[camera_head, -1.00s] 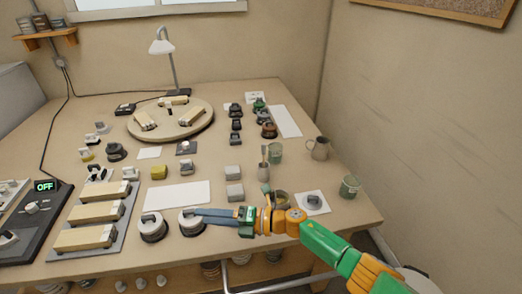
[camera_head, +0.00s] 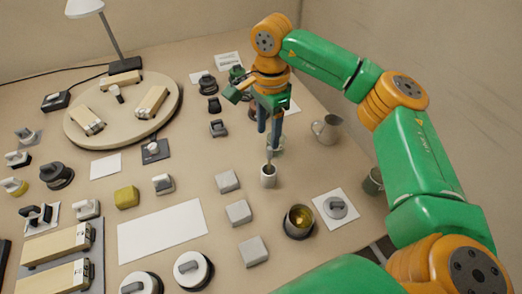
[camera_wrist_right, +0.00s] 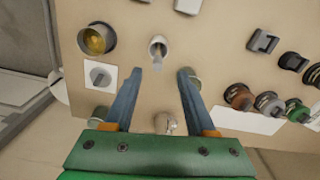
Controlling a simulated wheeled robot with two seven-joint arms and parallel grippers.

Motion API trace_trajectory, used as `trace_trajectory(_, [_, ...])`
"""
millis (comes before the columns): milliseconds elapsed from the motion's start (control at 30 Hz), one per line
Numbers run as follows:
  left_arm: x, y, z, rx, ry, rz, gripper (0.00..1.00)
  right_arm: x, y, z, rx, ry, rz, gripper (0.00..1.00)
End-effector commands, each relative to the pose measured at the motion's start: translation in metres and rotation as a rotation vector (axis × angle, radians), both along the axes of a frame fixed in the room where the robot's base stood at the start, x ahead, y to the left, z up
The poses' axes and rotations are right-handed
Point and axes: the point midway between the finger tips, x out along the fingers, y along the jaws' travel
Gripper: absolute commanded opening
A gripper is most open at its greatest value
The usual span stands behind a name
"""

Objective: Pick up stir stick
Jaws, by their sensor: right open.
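The stir stick (camera_head: 269,158) leans upright in a small pale cup (camera_head: 268,178) near the middle right of the bench. In the right wrist view, the stick (camera_wrist_right: 158,55) shows pale inside the cup (camera_wrist_right: 157,42), beyond and roughly between the fingertips. My right gripper (camera_head: 269,140) points down above and just behind the cup in the head view. In the wrist view, its blue fingers (camera_wrist_right: 160,72) are apart with nothing between them. The fingers partly hide a greenish cup behind. My left gripper does not show.
A gold-filled pot (camera_head: 300,220) stands front right of the cup, near a white card with a grey knobbed piece (camera_head: 336,207). Grey blocks (camera_head: 238,212) lie to the left. A metal jug (camera_head: 327,130) and a green cup (camera_head: 373,181) stand to the right.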

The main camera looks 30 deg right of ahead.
Motion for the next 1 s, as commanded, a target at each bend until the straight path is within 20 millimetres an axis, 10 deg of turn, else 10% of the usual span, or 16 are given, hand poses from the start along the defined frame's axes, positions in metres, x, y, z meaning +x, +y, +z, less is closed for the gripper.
trace_trajectory(633, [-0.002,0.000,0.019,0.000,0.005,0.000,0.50,0.001,-0.005,-0.070,-0.006,0.000,0.000,0.56])
trace_trajectory(867, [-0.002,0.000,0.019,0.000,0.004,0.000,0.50,0.001,-0.005,-0.070,-0.005,0.001,0.000,0.00])
trace_trajectory(1000, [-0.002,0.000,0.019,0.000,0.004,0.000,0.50,0.001,-0.005,-0.070,-0.005,0.001,0.000,0.00])
